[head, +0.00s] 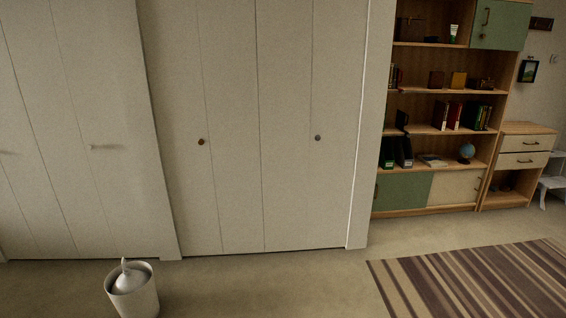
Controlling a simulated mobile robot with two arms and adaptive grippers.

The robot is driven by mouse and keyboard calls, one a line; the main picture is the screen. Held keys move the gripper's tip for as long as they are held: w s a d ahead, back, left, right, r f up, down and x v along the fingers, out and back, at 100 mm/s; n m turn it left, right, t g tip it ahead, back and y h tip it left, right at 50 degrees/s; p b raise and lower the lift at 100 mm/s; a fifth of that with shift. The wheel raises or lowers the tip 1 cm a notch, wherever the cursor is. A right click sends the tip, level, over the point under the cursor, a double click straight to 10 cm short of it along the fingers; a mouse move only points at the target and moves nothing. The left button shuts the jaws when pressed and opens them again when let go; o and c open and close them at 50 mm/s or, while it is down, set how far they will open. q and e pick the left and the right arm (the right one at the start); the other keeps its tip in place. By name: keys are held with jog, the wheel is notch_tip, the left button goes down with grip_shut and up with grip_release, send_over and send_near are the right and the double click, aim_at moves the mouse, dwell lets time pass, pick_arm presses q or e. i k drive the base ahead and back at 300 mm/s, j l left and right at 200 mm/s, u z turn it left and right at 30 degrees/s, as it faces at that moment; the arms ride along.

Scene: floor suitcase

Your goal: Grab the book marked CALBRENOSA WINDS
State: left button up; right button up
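Several books stand on the shelves of a wooden bookcase (445,92) at the right of the head view. A white-spined book (438,115) and a dark red book (454,115) stand on a middle shelf, with more dark books (482,117) to their right. Other books (393,76) stand on the shelf above, at its left end. The titles are too small to read, so I cannot tell which one is marked CALBRENOSA WINDS. Neither of my grippers is in view.
White folding closet doors (285,170) fill the left and middle. A white bin (133,295) stands on the floor at lower left. A striped rug (470,285) lies before the bookcase. A small drawer cabinet (520,145) stands right of it. Carpet between bin and rug is clear.

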aim_at(454, 115)
jog(key=i+z, duration=0.2)
jog(key=i, duration=0.25)
jog(key=i+z, duration=0.2)
jog(key=i, duration=0.25)
jog(key=i+j+z, duration=0.1)
jog(key=i+z, duration=0.15)
jog(key=i, duration=0.2)
jog(key=i+j+z, duration=0.2)
jog(key=i, duration=0.2)
jog(key=i+j+z, duration=0.2)
jog(key=i, duration=0.25)
jog(key=i+l+z, duration=0.3)
jog(key=i, duration=0.75)
jog(key=i+j+z, duration=0.1)
jog(key=i+z, duration=0.2)
jog(key=i, duration=0.75)
jog(key=i+l+u, duration=0.4)
jog(key=i, duration=0.15)
jog(key=i+l+u, duration=0.35)
jog(key=i, duration=0.2)
jog(key=i+l+u, duration=0.4)
jog(key=i+l, duration=0.1)
jog(key=l, duration=0.1)
